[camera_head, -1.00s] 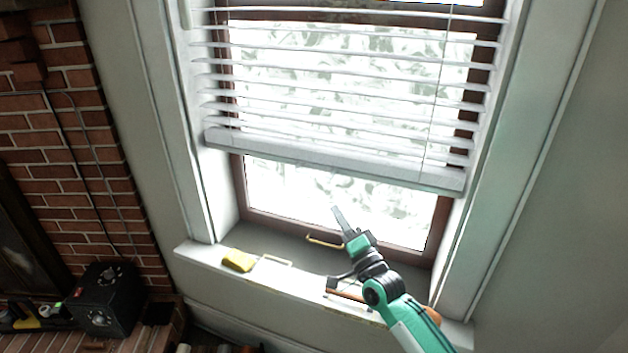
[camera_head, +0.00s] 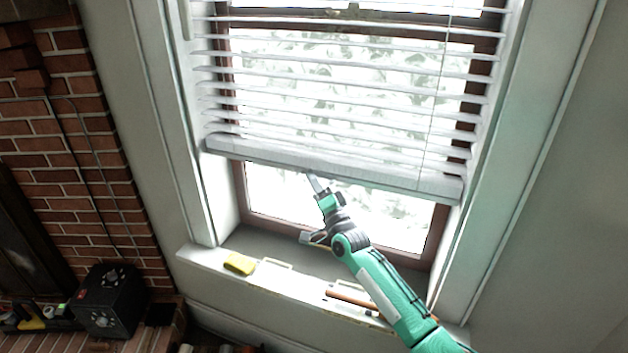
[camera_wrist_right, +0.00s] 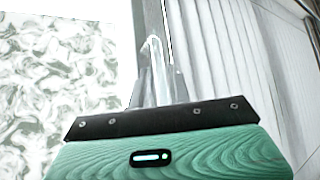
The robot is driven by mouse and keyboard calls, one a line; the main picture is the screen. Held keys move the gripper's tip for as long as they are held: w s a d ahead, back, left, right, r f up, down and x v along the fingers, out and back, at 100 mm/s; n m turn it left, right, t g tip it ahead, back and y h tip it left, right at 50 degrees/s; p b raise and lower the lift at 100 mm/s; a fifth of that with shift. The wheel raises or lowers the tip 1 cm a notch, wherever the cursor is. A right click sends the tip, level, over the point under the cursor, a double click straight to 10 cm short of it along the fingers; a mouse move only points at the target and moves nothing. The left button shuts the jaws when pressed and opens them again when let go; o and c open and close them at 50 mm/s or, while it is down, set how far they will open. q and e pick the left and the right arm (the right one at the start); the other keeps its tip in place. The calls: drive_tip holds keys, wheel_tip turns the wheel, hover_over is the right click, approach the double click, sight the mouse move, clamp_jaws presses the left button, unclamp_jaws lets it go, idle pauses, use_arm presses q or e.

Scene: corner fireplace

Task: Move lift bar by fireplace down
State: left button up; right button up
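The lift bar (camera_head: 405,184) is the pale, thick bottom rail of the white window blind. It hangs across the window above its lower pane, tilted down to the right in the head view. My right gripper (camera_head: 314,182) points up at the middle of the bar, its tip at the bar's lower edge. Whether it touches is unclear. In the right wrist view, the narrow fingers (camera_wrist_right: 158,65) look close together, with a pale strip behind them. I cannot tell if anything is between them. My left gripper is not in view.
The windowsill (camera_head: 215,258) below holds a yellow sponge-like block (camera_head: 239,263) and a brown-handled tool (camera_head: 352,299). A black box (camera_head: 107,300) stands by the brick wall (camera_head: 75,165) at left. The lower window pane is bare.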

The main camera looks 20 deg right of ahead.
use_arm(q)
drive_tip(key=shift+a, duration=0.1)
use_arm(e)
clamp_jaws()
